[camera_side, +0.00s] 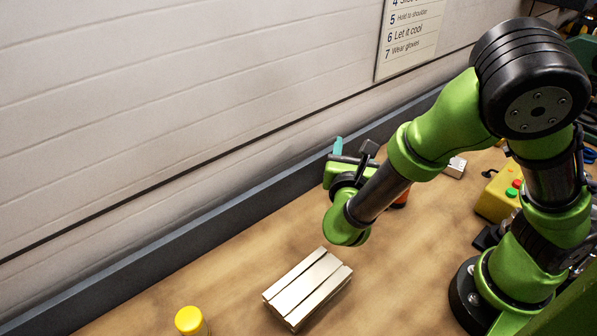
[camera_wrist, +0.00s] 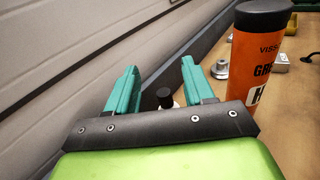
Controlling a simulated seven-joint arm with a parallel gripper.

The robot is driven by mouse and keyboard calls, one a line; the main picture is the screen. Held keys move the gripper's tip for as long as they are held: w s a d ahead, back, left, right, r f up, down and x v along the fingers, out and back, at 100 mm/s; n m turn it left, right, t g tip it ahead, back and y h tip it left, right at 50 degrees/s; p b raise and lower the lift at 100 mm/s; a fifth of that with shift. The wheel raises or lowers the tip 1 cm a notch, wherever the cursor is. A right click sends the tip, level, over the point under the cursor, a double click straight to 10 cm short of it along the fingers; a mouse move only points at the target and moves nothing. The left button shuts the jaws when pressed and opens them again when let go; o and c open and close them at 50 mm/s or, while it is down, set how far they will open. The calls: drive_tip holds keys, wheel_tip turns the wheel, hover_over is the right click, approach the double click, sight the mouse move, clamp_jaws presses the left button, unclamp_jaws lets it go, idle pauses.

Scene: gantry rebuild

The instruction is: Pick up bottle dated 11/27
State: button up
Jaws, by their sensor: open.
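My gripper (camera_wrist: 160,72) is open, its two teal fingers apart in the wrist view. A small bottle with a black cap (camera_wrist: 164,96) shows in the gap between the fingers, farther off; its lower part is hidden behind the gripper's dark front bar. An orange bottle with a black lid (camera_wrist: 258,65) stands upright to the right of the fingers, with partly cut-off dark lettering. No date can be read on either. In the side view my gripper (camera_side: 338,147) is over the far part of the bench, and an orange thing (camera_side: 401,199) is mostly hidden behind my arm.
A slotted pale block (camera_side: 307,287) lies on the bench, with a yellow-capped container (camera_side: 189,320) at the lower edge. A yellow button box (camera_side: 496,202) stands right. Small metal parts (camera_wrist: 221,69) lie beyond the fingers. A wall and dark ledge run along the left.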

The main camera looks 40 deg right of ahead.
drive_tip(key=shift+n+t, duration=0.4)
drive_tip(key=shift+n, duration=0.2)
drive_tip(key=w+d+f, duration=0.1)
drive_tip(key=f, duration=0.1)
drive_tip(key=w+d+f, duration=0.1)
drive_tip(key=f, duration=0.1)
drive_tip(key=w+d+f, duration=0.1)
drive_tip(key=f, duration=0.1)
drive_tip(key=shift+w+d, duration=0.2)
drive_tip(key=shift+w, duration=0.2)
clamp_jaws()
